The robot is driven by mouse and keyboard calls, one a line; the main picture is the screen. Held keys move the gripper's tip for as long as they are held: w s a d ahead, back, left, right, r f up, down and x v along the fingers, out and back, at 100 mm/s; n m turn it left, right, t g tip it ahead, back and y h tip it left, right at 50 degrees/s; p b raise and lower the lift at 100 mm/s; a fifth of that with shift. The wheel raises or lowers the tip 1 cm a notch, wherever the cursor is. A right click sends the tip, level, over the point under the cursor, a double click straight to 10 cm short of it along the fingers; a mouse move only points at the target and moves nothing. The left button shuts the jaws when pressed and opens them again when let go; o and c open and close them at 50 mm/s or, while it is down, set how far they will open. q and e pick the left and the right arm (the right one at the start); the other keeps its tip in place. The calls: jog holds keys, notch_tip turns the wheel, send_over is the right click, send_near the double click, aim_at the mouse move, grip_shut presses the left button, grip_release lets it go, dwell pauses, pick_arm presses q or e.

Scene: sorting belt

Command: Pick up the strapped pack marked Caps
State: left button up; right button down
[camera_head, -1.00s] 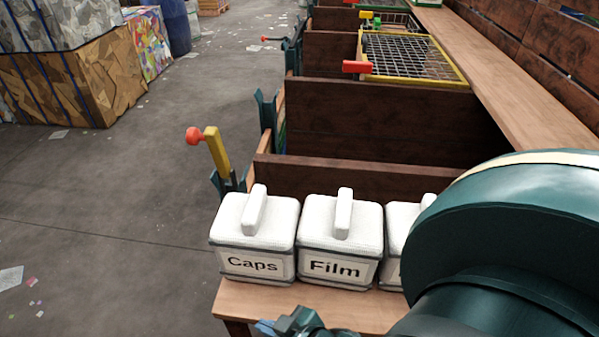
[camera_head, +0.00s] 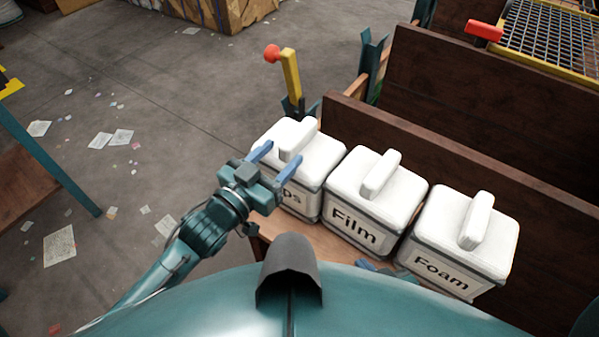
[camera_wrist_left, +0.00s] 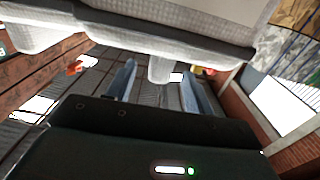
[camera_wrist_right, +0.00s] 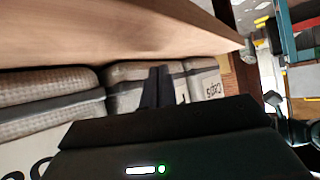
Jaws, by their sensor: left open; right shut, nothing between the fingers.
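The Caps pack (camera_head: 322,152) is a white box with a raised handle on its lid, standing at the left end of the row; my left gripper partly covers its label. My left gripper (camera_head: 276,161) is open at the near side of its lid. In the left wrist view the pack (camera_wrist_left: 165,37) looks upside down, and its handle (camera_wrist_left: 160,69) shows between the two spread fingers (camera_wrist_left: 158,88). My right gripper (camera_head: 376,267) is shut and empty, low in front of the Film and Foam packs. In the right wrist view its fingers (camera_wrist_right: 158,88) are together.
The Film pack (camera_head: 351,229) stands close to the right of Caps, then the Foam pack (camera_head: 440,272). They stand on a wooden ledge (camera_head: 312,236) with a dark board (camera_head: 400,150) behind. A yellow lever with a red knob (camera_head: 291,75) rises behind Caps. Left is littered floor.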

aim_at(294, 135)
pick_arm(q)
jog(key=shift+b+x, duration=1.35)
jog(key=shift+x, duration=1.4)
jog(key=shift+r, duration=0.15)
jog(key=shift+c, duration=0.2)
grip_shut()
jog(key=shift+r, duration=0.25)
